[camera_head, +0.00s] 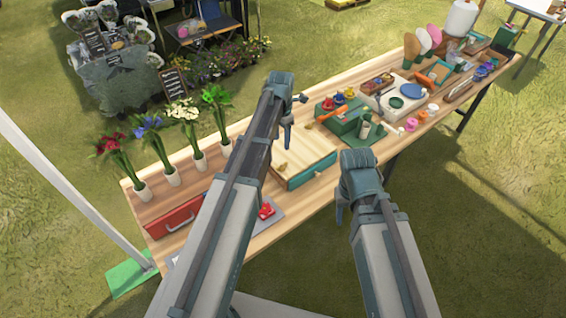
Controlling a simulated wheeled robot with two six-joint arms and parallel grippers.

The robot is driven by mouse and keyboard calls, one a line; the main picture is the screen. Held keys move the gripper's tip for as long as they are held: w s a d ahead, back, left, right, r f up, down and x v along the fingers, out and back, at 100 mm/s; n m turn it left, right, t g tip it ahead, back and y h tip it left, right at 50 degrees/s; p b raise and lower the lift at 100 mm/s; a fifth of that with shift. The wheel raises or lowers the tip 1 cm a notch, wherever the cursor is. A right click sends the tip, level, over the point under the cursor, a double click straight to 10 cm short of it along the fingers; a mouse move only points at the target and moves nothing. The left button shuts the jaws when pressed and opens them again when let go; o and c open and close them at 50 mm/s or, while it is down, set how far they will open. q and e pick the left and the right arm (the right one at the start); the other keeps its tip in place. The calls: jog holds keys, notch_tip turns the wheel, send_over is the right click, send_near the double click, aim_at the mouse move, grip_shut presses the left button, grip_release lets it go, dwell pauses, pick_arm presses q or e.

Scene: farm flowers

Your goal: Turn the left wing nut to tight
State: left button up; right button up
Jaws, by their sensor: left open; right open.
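A pale wooden board with a teal edge (307,177) lies near the middle of the table, and it looks like a flower press. A small brass-coloured piece (283,167) on its left part may be the left wing nut; it is too small to tell how tight it is. Another small brass-coloured piece (318,174) shows at its front edge. My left gripper (287,120) is open and empty above the back left of the board, apart from it. My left arm hides the table to its left. My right gripper (340,212) is open and empty off the table's front edge.
Several flower vases (197,159) stand along the back left of the wooden table (152,212). A red box (176,217) lies at the front left. A green tool tray (345,118) and many craft items crowd the right half.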

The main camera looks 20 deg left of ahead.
aim_at(282, 165)
pick_arm(q)
notch_tip(282, 165, down, 14)
jog(key=b, duration=1.3)
jog(key=shift+r, duration=0.2)
jog(key=shift+r, duration=0.1)
grip_shut()
